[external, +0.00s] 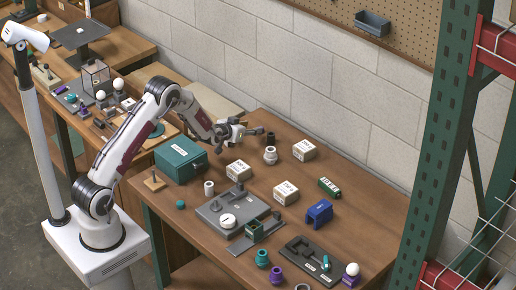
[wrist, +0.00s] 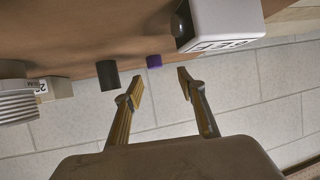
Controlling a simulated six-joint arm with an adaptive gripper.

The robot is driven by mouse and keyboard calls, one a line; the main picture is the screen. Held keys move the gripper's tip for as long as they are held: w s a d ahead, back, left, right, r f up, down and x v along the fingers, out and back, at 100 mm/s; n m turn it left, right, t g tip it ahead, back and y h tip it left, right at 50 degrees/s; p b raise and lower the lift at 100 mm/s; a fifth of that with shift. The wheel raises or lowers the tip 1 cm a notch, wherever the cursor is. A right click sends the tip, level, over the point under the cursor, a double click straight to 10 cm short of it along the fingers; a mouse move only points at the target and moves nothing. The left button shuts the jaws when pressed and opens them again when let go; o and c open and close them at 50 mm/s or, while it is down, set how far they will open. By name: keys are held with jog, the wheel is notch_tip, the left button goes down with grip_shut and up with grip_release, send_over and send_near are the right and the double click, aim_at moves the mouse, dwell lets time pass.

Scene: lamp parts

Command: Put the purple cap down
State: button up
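A small purple cap (wrist: 154,61) shows in the wrist view, at the far edge of the brown table top, beyond the fingertips. My gripper (wrist: 159,79) is open, with its two fingers well apart and nothing held between them. The purple cap stands apart from both fingers, in line with the gap. In the external view my gripper (external: 257,131) is above the back of the table near the wall. I cannot make out this cap there. Another purple part (external: 277,275) stands at the front edge of the table.
A dark cylinder (wrist: 107,76) stands left of the cap in the wrist view, and a white labelled box (wrist: 222,24) is close on the right.

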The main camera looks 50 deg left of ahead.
aim_at(256, 137)
jog(key=shift+w+f, duration=0.1)
jog(key=shift+w+d+f, duration=0.1)
jog(key=shift+w+f, duration=0.35)
jog(key=shift+w, duration=0.2)
jog(key=shift+w+f, duration=0.45)
jog(key=shift+w, duration=0.15)
jog(key=shift+x, duration=1)
jog(key=c, duration=0.9)
jog(key=shift+c, duration=0.3)
jog(key=shift+r, duration=0.2)
notch_tip(256, 137, up, 10)
jog(key=shift+f, duration=0.15)
